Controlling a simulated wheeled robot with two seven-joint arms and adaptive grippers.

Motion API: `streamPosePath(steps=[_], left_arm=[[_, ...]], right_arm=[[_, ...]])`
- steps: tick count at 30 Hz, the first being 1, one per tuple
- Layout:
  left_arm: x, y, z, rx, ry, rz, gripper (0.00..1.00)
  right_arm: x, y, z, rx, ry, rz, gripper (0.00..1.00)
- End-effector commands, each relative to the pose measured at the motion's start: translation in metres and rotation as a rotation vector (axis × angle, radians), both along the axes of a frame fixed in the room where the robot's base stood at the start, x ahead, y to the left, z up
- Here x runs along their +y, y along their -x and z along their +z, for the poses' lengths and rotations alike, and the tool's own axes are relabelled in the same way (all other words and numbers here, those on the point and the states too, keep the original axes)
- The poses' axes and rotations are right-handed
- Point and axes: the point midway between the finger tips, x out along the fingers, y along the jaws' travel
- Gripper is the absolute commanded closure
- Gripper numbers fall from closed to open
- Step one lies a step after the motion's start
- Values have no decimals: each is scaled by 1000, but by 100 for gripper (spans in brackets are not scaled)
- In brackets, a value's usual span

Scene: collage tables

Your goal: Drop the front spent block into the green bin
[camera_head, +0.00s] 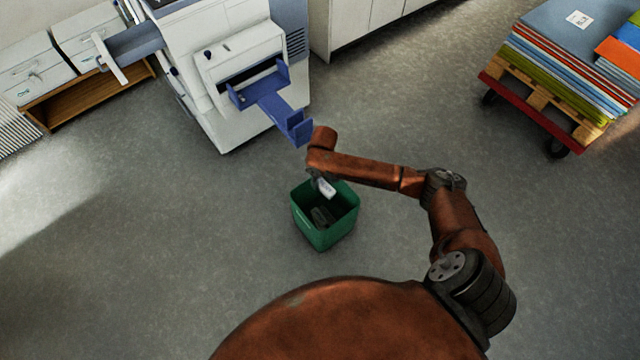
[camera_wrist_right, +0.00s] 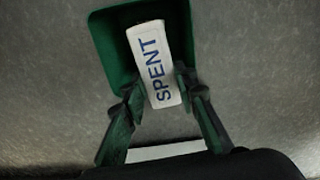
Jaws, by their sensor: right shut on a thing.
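The spent block (camera_wrist_right: 157,62) is white with the word SPENT in blue on its face. My right gripper (camera_wrist_right: 161,88) is shut on it, one finger on each side. In the head view the block (camera_head: 327,188) shows as a small white shape at my right gripper (camera_head: 322,184). The green bin (camera_head: 326,238) stands on the floor under them, its open top facing up. The block is over the bin's opening, near its back rim. The bin (camera_wrist_right: 104,35) also shows behind the block in the right wrist view. My left gripper is not in view.
A dark shape (camera_head: 321,216) shows inside the bin; I cannot tell what it is. A white machine (camera_head: 222,110) with a blue chute (camera_head: 275,108) stands behind the bin. A loaded cart (camera_head: 540,110) is at the far right. Grey floor around the bin is clear.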

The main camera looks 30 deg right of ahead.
Motion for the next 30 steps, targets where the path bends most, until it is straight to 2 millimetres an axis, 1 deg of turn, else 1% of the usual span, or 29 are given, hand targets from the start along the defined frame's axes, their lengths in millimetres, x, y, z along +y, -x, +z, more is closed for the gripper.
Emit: streamPosePath(steps=[1,3,6,9,12,17,20,30], left_arm=[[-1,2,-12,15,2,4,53],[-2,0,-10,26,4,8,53],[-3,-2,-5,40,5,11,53],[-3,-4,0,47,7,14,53],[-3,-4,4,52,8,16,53],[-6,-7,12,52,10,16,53],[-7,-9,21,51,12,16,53],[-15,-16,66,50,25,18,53]], right_arm=[[-9,-5,-40,18,2,4,90],[-19,-15,-66,20,2,15,90],[-32,-24,-96,27,4,28,90],[-42,-30,-114,27,5,40,90],[-47,-34,-124,28,7,46,90],[-50,-36,-128,26,7,51,90],[-50,-36,-131,26,7,51,90],[-50,-35,-151,28,7,49,90]])
